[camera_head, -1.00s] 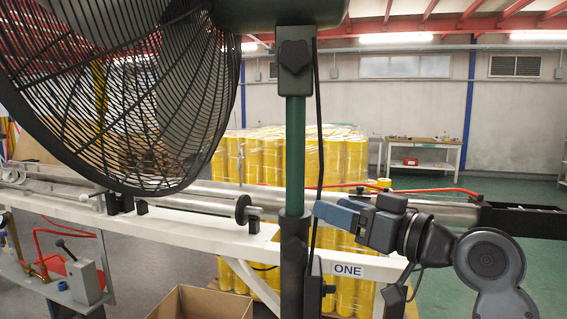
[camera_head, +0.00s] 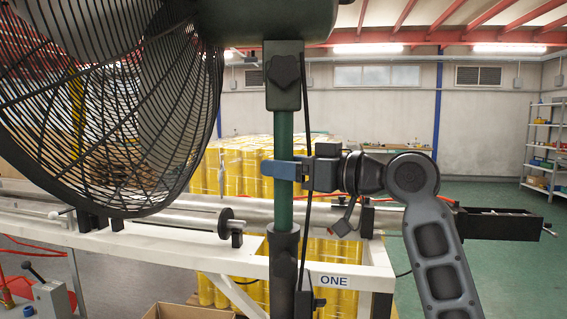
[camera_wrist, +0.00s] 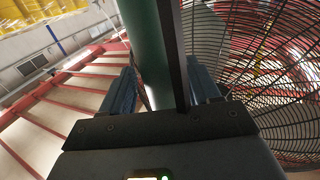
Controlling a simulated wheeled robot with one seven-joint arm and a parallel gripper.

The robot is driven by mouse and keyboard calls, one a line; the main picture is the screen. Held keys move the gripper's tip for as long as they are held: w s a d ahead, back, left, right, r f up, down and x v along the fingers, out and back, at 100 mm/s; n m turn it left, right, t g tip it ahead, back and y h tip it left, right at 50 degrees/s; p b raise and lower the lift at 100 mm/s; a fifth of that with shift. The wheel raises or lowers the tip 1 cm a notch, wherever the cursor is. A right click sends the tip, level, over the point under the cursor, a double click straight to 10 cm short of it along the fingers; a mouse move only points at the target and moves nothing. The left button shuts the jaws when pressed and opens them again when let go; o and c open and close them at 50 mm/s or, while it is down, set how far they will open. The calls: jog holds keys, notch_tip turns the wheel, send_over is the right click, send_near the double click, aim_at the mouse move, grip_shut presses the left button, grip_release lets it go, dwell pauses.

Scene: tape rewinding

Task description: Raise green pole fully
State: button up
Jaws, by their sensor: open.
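The green pole (camera_head: 284,132) stands upright between the black lower tube (camera_head: 284,262) and the dark clamp with a star knob (camera_head: 284,76) under the fan. In the head view my gripper (camera_head: 277,169) is level with the middle of the exposed pole, its blue fingers reaching across it from the right. In the wrist view the pole (camera_wrist: 147,50) runs between the two blue fingers of my gripper (camera_wrist: 162,92). The jaws are open, with gaps beside the pole. A black cable runs alongside the pole, also between the fingers.
The fan (camera_head: 110,110) with its black cage fills the upper left, close to the pole. A white frame (camera_head: 190,254) with a long metal roller stands behind. A cardboard box (camera_head: 188,311) lies below. Yellow rolls (camera_head: 232,172) are stacked farther back.

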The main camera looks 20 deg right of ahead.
jog(key=shift+w+a, duration=0.2)
jog(key=shift+w, duration=0.1)
jog(key=shift+c, duration=0.2)
grip_shut()
